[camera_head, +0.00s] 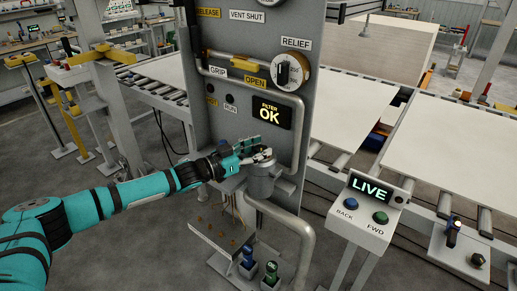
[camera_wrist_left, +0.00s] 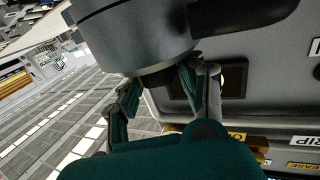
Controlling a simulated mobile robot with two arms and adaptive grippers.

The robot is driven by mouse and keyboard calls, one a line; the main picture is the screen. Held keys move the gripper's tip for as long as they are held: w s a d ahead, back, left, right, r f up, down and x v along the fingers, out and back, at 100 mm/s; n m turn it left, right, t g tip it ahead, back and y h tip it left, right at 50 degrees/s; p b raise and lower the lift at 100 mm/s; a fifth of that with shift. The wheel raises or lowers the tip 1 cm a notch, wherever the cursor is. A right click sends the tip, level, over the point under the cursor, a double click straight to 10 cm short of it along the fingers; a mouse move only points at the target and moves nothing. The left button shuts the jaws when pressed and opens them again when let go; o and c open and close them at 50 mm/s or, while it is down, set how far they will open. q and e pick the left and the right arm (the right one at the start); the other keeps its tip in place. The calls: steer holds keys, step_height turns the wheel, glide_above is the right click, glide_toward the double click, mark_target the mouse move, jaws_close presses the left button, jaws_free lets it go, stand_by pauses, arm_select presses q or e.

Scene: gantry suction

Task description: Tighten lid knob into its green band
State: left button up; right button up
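The grey filter canister (camera_head: 262,187) stands on the front of the grey panel, and its lid is under my left gripper (camera_head: 258,157). In the left wrist view the canister (camera_wrist_left: 135,35) shows upside down, with the dark lid knob (camera_wrist_left: 160,76) sticking out of it. The fingers of my left gripper (camera_wrist_left: 162,82) are on both sides of the knob and look to touch it. The knob is hidden by the fingers in the head view. I cannot make out the green band in either view. My right gripper is not in view.
A screen (camera_head: 270,113) above the canister reads "FILTER OK". A bent grey pipe (camera_head: 301,130) runs close on the right. The RELIEF dial (camera_head: 290,74) is higher up. A "LIVE" control box (camera_head: 362,212) stands at right. Blue and green handles (camera_head: 271,270) are below.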

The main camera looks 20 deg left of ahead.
arm_select(q)
steer(key=o, duration=0.3)
steer(key=shift+a, duration=0.1)
steer(key=shift+s, duration=0.1)
steer(key=v, duration=1.2)
steer(key=shift+r, duration=0.1)
